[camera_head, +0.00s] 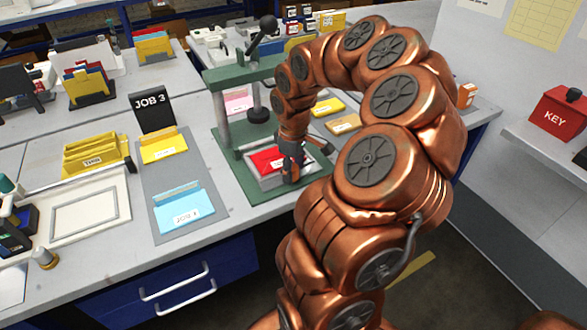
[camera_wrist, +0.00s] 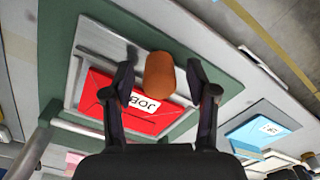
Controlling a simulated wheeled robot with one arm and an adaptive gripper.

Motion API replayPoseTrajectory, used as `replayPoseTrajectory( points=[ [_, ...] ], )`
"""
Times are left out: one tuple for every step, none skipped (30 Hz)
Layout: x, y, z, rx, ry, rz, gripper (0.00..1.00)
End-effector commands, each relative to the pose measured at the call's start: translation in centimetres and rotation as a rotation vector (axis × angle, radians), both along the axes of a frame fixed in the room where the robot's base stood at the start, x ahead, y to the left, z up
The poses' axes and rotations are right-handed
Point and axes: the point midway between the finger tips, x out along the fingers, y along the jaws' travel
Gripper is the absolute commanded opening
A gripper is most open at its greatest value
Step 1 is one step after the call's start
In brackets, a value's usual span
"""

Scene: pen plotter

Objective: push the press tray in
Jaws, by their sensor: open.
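The wrist view shows the tray rim (camera_wrist: 78,75) and the folder (camera_wrist: 140,115) with a white "JOB" label. My gripper (camera_head: 293,168) is at the tray's front. In the wrist view, my open fingers (camera_wrist: 162,70) straddle an orange-brown knob (camera_wrist: 159,76); I cannot tell if they touch it. My gripper hides the knob in the head view.
A grey mat left of the press holds a black "JOB 3" sign (camera_head: 152,108), a yellow folder (camera_head: 163,146) and a blue folder (camera_head: 180,210). Yellow folders (camera_head: 328,106) lie behind my arm. A red KEY box (camera_head: 559,114) sits on a ledge at the right.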

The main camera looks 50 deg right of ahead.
Motion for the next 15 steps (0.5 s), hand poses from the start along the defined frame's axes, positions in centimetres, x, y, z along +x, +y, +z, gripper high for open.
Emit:
replayPoseTrajectory(
  points=[
    [-0.04,0.01,-0.20,0.001,0.001,0.000,0.58],
    [-0.04,0.00,-0.27,0.001,0.000,-0.001,0.58],
    [-0.04,-0.01,-0.33,0.000,0.000,-0.001,0.58],
    [-0.03,-0.02,-0.36,0.000,0.000,-0.001,0.58],
    [-0.03,-0.02,-0.37,0.000,0.000,-0.001,0.58],
    [-0.02,-0.01,-0.37,0.000,-0.001,-0.001,0.58],
    [-0.01,-0.02,-0.36,0.000,-0.001,-0.001,0.58],
    [-0.02,-0.01,-0.36,0.000,-0.001,-0.001,0.58],
    [-0.01,-0.02,-0.36,0.000,-0.001,-0.001,0.58],
    [-0.01,-0.02,-0.36,0.000,-0.001,-0.001,0.58],
    [-0.01,-0.02,-0.35,0.000,-0.001,-0.001,0.55],
    [-0.01,-0.02,-0.35,0.000,-0.001,-0.001,0.50],
    [-0.01,-0.02,-0.35,0.000,-0.001,-0.001,0.47],
    [0.00,-0.01,-0.35,0.000,-0.001,-0.001,0.44],
    [0.00,-0.01,-0.35,0.000,-0.001,-0.001,0.40]
  ],
)
